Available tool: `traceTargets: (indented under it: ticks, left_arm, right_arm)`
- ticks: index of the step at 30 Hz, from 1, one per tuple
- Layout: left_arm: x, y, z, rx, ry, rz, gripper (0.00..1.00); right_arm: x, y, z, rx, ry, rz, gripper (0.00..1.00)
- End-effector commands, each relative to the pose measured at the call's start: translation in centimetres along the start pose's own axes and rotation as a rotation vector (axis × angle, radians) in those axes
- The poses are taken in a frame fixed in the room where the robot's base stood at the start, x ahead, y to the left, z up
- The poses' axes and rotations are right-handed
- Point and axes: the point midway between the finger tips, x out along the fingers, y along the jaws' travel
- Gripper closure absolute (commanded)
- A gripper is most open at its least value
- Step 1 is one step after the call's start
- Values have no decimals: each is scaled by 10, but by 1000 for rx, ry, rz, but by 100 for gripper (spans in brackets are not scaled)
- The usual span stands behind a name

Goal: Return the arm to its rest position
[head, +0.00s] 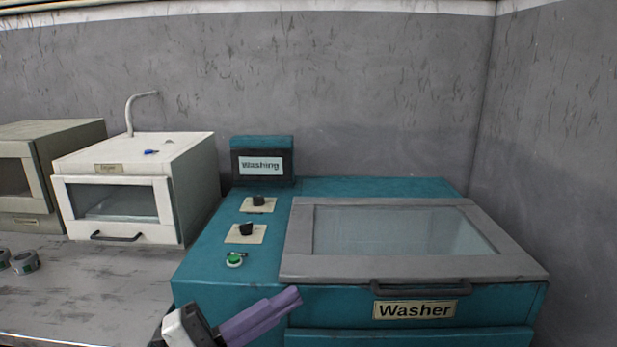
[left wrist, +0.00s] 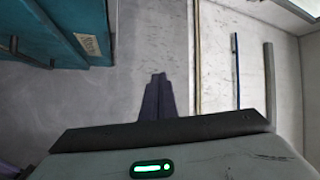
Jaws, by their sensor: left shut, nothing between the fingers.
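My left gripper (head: 292,296) has purple fingers and shows at the bottom of the head view, in front of the teal washer (head: 200,268). Its fingers are together with nothing between them. In the left wrist view the left gripper (left wrist: 158,78) points at a grey wall, its fingers close together, clear of anything. The washer's lid (head: 400,268), grey-framed with a glass pane, is down. Its display reads "Washing", and a green button (head: 235,260) sits below two black knobs.
A white box-shaped machine (head: 118,230) with a closed glass door stands left of the washer, and a beige one (head: 70,130) stands further left. Small round grey parts (head: 25,262) lie on the grey table (head: 95,290). A grey wall (head: 390,70) closes off the back and right.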

Motion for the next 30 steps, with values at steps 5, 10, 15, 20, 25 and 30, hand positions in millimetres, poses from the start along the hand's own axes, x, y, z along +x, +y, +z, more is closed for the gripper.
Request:
traceTargets:
  ticks: [5,10,15,20,25,30]
  left_arm:
    - [-68,65,61,-449,-425,-202,100]
    - [-153,160,85,-788,-808,-240,100]
    - [-231,254,62,-1065,-1115,-202,100]
    - [-279,313,24,-1248,-1301,-148,100]
    - [-300,338,1,-1334,-1382,-115,100]
    - [-302,341,-1,-1344,-1391,-110,100]
  right_arm:
    - [0,2,2,3,-1,3,53]
    - [0,4,4,4,-3,6,53]
    - [2,6,8,5,-8,8,53]
    - [2,6,12,5,-14,10,53]
    - [2,7,11,6,-12,10,53]
    - [2,7,10,5,-10,10,53]
